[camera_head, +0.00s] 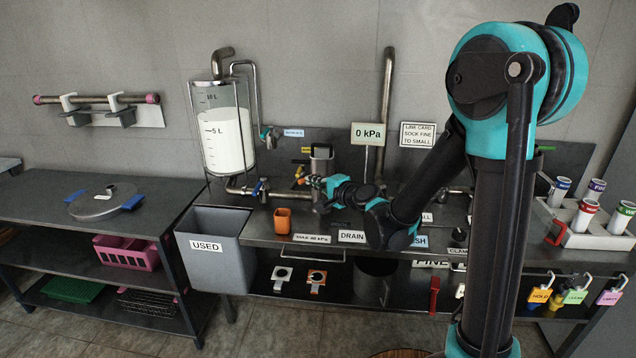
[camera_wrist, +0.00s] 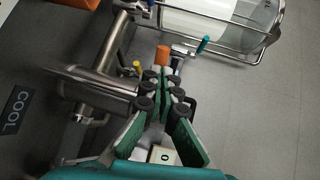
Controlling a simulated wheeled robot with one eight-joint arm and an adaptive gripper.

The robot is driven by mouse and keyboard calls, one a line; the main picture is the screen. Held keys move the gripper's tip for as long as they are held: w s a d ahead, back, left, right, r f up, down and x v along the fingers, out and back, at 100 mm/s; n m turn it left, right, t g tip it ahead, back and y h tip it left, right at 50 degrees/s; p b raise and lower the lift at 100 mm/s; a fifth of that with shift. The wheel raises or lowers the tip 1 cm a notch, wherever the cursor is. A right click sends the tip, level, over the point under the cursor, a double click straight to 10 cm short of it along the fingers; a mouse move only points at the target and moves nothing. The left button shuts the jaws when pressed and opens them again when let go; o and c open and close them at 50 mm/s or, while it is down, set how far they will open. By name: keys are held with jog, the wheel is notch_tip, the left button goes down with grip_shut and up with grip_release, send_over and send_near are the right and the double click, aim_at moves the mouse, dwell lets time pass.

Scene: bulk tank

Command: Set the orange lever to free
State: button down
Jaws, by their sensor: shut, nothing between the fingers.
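The orange lever (camera_head: 299,172) shows as a small orange handle beside the steel filter housing, in the middle of the bench's back pipework. In the wrist view its orange end (camera_wrist: 162,54) stands just beyond my fingertips. My gripper (camera_head: 313,181) reaches in from the right at the height of the lever. In the wrist view my gripper (camera_wrist: 165,88) is shut and empty, with its green-padded fingers together. The fingertips look close to the lever; I cannot tell whether they touch it. The lever's pivot and any "free" marking are hidden or too small to read.
A steel housing (camera_head: 321,160) and pipes crowd the gripper. A yellow handle (camera_wrist: 137,68) is close by. The tank (camera_head: 226,135) stands to the left, with a blue valve handle (camera_head: 257,187) below. An orange cup (camera_head: 282,221) and a grey USED bin (camera_head: 213,247) are lower.

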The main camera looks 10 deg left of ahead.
jog(key=shift+w+a, duration=0.35)
jog(key=shift+a, duration=0.35)
jog(key=shift+w+a, duration=0.35)
jog(key=shift+a, duration=0.3)
jog(key=shift+w+a, duration=0.35)
jog(key=shift+a, duration=0.35)
jog(key=shift+w, duration=0.1)
